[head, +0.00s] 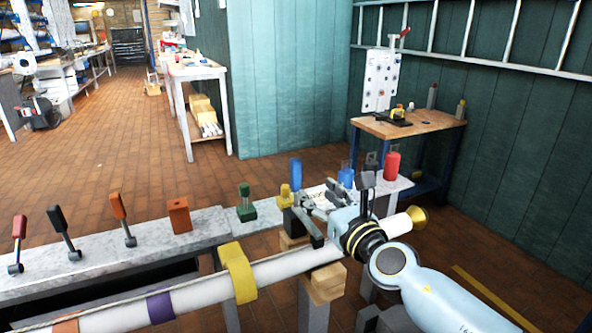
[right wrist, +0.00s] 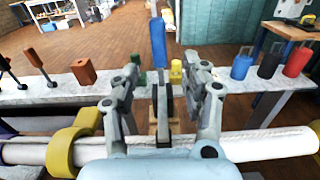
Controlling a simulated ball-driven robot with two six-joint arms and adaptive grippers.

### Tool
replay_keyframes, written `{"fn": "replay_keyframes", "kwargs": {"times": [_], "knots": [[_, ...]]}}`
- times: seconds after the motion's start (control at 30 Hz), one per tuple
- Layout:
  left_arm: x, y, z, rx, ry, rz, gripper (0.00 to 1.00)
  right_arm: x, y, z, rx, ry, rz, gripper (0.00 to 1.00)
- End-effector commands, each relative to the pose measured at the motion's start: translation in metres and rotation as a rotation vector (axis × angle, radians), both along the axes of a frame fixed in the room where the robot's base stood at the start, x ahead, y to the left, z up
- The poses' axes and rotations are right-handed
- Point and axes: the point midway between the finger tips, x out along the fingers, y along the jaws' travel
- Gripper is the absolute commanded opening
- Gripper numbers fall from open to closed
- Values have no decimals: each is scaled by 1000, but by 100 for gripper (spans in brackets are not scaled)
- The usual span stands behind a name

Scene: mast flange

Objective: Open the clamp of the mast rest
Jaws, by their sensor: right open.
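The white mast (head: 190,296) lies across the front on wooden blocks (head: 323,284). What looks like its clamp has an upright blue handle (head: 295,168) and a dark bar reaching toward the mast. In the right wrist view the blue handle (right wrist: 158,42) stands beyond and between the fingers, with the dark bar (right wrist: 165,100) below it. My right gripper (head: 318,196) is open and empty above the mast, close to the handle. In the right wrist view the gripper (right wrist: 162,72) has its fingers apart on either side. Contact cannot be told. My left gripper is out of view.
A grey bench (head: 110,241) behind the mast carries red, black and orange levers, an orange block (head: 180,214), and green and yellow pieces. Blue, black and red (head: 392,165) pieces stand at its right end. A yellow band (head: 239,272) wraps the mast.

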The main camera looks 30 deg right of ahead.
Motion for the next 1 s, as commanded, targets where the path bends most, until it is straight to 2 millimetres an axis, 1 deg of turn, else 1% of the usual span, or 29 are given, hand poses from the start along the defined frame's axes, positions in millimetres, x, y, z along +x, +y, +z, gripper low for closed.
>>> {"fn": "replay_keyframes", "kwargs": {"times": [0.03, 0.17, 0.4, 0.5, 0.6, 0.77, 1.0], "knots": [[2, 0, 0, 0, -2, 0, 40, 4, 1, 3, -22, -3, 6, 46], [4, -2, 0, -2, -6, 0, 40, 22, 1, 4, -34, -4, 8, 46], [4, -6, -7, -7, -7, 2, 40, 70, -2, 2, -30, -3, 7, 46], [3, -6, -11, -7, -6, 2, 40, 87, -3, 2, -30, -2, 8, 46], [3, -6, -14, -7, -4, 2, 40, 99, -4, 1, -29, -2, 7, 46], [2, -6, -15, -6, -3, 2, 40, 108, -5, 2, -29, -2, 7, 46], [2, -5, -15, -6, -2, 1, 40, 108, -5, 3, -28, -2, 7, 46]]}}
